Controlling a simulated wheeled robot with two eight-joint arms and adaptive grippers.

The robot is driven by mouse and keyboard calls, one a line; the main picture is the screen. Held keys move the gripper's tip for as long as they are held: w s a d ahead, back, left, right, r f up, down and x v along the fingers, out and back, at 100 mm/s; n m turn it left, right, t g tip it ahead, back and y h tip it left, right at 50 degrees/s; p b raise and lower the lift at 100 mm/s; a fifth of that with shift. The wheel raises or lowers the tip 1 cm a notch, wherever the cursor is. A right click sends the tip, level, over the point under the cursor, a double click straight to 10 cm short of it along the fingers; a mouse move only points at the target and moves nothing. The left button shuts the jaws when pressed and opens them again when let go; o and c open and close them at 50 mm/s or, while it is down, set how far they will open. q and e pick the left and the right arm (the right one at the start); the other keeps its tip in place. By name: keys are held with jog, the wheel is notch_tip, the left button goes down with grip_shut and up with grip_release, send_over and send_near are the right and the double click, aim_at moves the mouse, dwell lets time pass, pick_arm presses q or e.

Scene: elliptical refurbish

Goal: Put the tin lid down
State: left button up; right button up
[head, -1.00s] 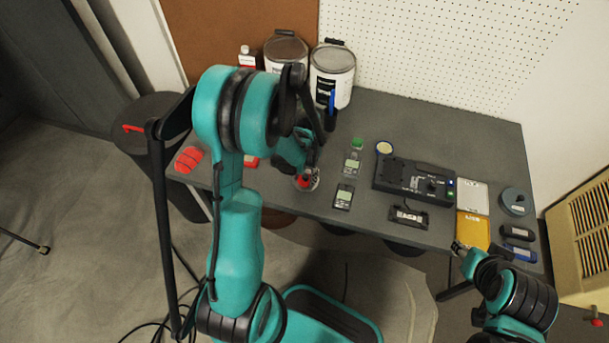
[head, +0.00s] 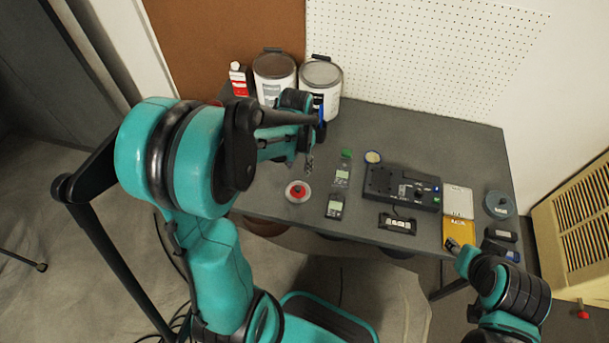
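A round pale disc with a red centre (head: 298,191) lies on the grey table near its front edge. It may be the tin lid, but it is too small to be sure. My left gripper (head: 308,164) is just behind and above the disc, apart from it in the picture. Its fingers are small and seen edge-on, so I cannot tell whether they are open or hold anything. My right gripper (head: 455,245) is at the front edge by a yellow tray (head: 459,233); its fingers are too small to read.
Two large paint cans (head: 321,77) and a red-and-white bottle (head: 239,79) stand at the back left. Two small meters (head: 335,207), a black device (head: 401,186), a yellowish round tin (head: 373,157) and a grey round disc (head: 500,204) lie on the table (head: 440,145). The back right is clear.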

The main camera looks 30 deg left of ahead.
pick_arm(q)
jog(key=s+d+r+t, duration=0.6)
jog(key=s+d+r, duration=0.3)
jog(key=s+r, duration=0.1)
jog(key=shift+s+d+r+t, duration=0.2)
jog(key=shift+d+r+t, duration=0.15)
jog(key=shift+r, duration=0.4)
jog(key=shift+a, duration=0.1)
dwell(0.5)
